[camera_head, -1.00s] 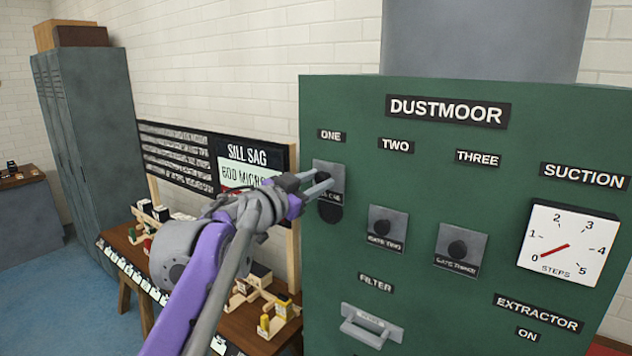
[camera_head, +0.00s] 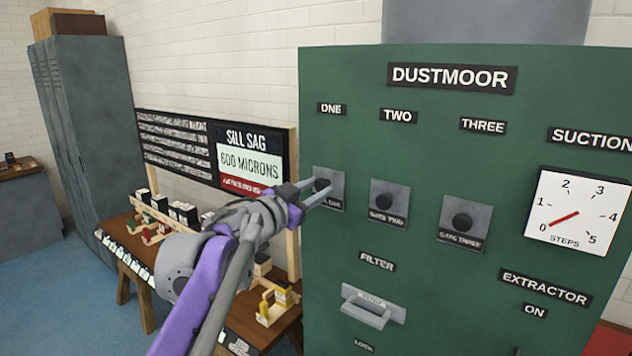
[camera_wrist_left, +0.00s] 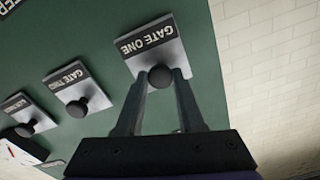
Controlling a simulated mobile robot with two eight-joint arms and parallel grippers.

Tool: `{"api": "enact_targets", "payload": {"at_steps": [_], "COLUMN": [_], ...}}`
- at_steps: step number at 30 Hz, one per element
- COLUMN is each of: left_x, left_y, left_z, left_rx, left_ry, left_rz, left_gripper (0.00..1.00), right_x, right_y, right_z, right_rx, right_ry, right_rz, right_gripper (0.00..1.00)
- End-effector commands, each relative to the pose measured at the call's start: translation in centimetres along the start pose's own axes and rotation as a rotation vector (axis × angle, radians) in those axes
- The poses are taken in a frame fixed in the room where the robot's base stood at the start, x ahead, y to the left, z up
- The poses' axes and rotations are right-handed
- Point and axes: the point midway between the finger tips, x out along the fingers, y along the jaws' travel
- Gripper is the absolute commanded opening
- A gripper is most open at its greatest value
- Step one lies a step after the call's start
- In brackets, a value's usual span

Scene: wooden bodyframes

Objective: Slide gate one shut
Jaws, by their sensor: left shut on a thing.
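Gate one (camera_head: 333,198) is a grey square plate with a dark round knob, on the green Dustmoor cabinet (camera_head: 450,150) under the label ONE. It now sits level with the plates of gate two (camera_head: 389,203) and gate three (camera_head: 465,222), and no dark opening shows below it. My left gripper (camera_head: 316,192) is shut on the gate one knob (camera_wrist_left: 160,76); the left wrist view shows a finger on each side of it. My right gripper is in neither view.
A suction dial (camera_head: 578,218) with a red needle is at the right of the cabinet. A filter handle (camera_head: 372,306) sticks out below the gates. A wooden table (camera_head: 140,240) with blocks stands at the left, under the Sill Sag board (camera_head: 250,165).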

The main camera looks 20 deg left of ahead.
Motion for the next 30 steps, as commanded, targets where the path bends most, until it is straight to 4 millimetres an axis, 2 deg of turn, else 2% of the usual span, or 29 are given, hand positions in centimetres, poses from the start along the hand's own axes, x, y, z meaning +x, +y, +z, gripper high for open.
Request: {"api": "enact_targets", "payload": {"at_steps": [7, 8, 12, 23, 26, 30], "left_x": [0.0, 0.0, 0.0, -0.4, -1.4, -4.1], "left_y": [0.2, 0.2, 0.2, 0.1, 0.1, 0.1], "left_z": [0.2, 0.2, 0.1, 0.1, 0.1, 0.2], "left_rx": [0.009, 0.008, 0.007, 0.006, 0.006, 0.007], "left_ry": [-0.004, -0.004, -0.003, -0.003, -0.004, -0.005], "left_rz": [0.005, 0.004, 0.004, 0.002, 0.001, 0.0], "left_gripper": [0.0, 0.41, 0.66, 0.68, 0.68, 0.68], "right_x": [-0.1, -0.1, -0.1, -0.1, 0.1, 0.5], "right_y": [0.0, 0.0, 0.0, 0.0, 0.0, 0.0], "right_z": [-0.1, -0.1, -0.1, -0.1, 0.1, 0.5], "right_rx": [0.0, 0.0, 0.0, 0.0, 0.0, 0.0], "right_ry": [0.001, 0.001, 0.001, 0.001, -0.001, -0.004], "right_rz": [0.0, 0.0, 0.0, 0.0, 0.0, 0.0], "right_gripper": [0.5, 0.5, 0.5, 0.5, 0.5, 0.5]}}
